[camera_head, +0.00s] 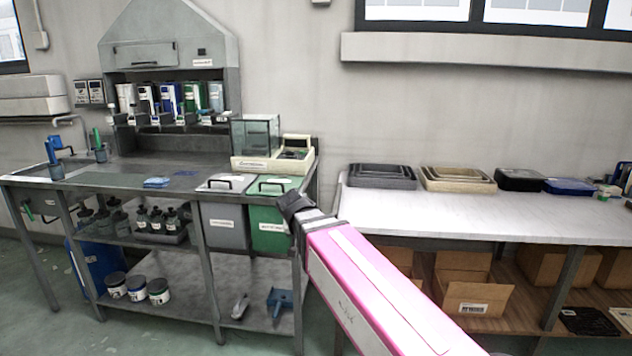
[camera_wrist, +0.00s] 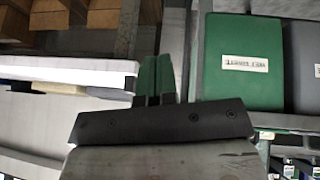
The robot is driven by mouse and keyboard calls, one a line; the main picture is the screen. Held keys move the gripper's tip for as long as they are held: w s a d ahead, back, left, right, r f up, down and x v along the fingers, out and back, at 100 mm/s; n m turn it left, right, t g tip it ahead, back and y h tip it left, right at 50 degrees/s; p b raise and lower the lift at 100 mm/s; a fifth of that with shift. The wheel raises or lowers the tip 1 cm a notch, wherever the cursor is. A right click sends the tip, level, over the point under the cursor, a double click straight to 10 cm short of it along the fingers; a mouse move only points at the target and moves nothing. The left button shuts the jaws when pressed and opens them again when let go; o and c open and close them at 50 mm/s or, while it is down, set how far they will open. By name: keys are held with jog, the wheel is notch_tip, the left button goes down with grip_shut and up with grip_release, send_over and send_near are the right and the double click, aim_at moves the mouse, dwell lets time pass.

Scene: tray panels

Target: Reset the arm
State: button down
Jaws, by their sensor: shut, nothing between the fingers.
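My arm, a pink and white link, reaches up from the bottom right in the head view. My gripper shows in the wrist view (camera_wrist: 154,80), with its two green-tipped fingers close together and nothing between them. In the head view the gripper's end is dark and small, in front of the gap between the two benches, and its fingers cannot be made out. The green bin (camera_head: 270,228) is just to its left, and it also shows in the wrist view (camera_wrist: 237,85).
A grey lidded bin (camera_head: 224,226) hangs beside the green one under the metal bench. A balance (camera_head: 262,160) stands above them. The white table (camera_head: 480,218) at right carries grey trays (camera_head: 382,177) and beige trays (camera_head: 458,180). Cardboard boxes (camera_head: 475,295) sit below. The white table's front is clear.

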jog(key=s+d+f+g+y, duration=0.1)
jog(key=s+d+f+g, duration=0.2)
jog(key=d+f, duration=0.8)
jog(key=s+d+f+g+y, duration=0.1)
jog(key=s+d+f, duration=0.4)
jog(key=d+f, duration=0.6)
jog(key=shift+s+d+f+g, duration=0.15)
jog(key=shift+s+f+g, duration=0.15)
jog(key=shift+f+g, duration=0.55)
